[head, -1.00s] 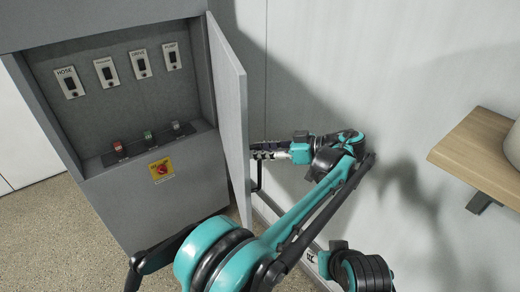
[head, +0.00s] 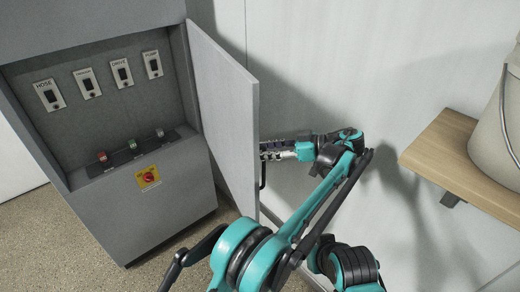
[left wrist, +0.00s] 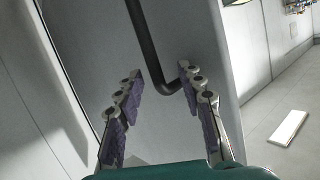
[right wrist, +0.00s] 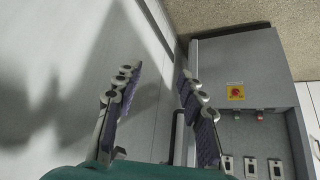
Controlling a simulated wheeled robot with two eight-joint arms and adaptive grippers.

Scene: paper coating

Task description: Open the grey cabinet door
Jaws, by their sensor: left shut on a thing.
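The grey cabinet (head: 172,199) stands at the left in the head view. Its door (head: 224,108) is swung open at the right side, inner face showing. The black door handle (head: 263,170) shows just past the door's free edge. My left gripper (head: 268,152) is at the handle on the door's outer side. In the left wrist view, the handle (left wrist: 150,50) runs between the fingers of my left gripper (left wrist: 160,82), its bent end by the right finger. In the right wrist view, my right gripper (right wrist: 160,75) has its fingers apart, empty; the cabinet (right wrist: 235,60) appears inverted beyond.
A wooden shelf (head: 440,150) with a pale bucket (head: 490,130) is at the right. A white wall (head: 330,60) stands behind the door.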

